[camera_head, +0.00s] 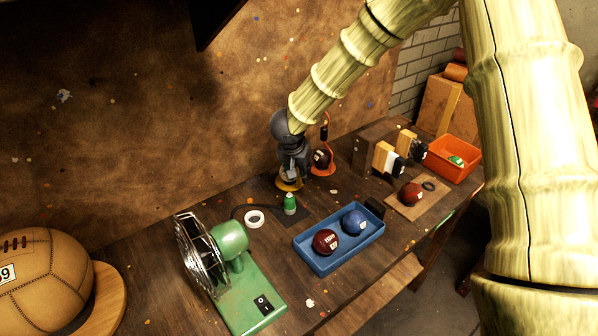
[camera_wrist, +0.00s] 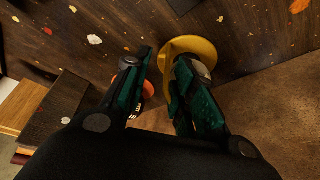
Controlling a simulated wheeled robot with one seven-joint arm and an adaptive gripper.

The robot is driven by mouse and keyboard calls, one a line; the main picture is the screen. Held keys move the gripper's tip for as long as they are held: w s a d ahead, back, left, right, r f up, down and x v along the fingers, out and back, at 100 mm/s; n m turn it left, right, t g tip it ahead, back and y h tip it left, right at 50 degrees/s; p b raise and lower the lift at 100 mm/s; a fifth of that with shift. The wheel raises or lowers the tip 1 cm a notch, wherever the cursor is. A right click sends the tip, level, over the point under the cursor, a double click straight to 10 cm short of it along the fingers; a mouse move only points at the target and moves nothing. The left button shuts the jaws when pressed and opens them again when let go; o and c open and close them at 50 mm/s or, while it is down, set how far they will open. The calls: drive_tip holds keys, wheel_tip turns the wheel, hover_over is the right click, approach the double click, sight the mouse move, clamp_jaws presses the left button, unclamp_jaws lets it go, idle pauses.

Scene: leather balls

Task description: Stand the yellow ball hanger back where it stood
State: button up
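The yellow ball hanger (camera_head: 289,184) shows low under my gripper (camera_head: 291,167) in the head view, near the wall at the back of the table. My gripper and wrist hide most of its upper part. In the wrist view, yellow parts of the hanger (camera_wrist: 192,47) show behind and beside the right finger. The two fingers of my gripper (camera_wrist: 161,65) stand a little apart, with a narrow gap between them. I cannot tell whether they press on the hanger, or whether its base touches the table.
An orange hanger (camera_head: 326,136) with a dark ball (camera_head: 321,158) stands close to the right. A blue tray (camera_head: 310,262) holds two balls. A green fan (camera_head: 232,240) stands at front left.

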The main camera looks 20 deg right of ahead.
drive_tip(key=v, duration=1.2)
drive_tip(key=shift+b, duration=0.45)
drive_tip(key=shift+r, duration=0.15)
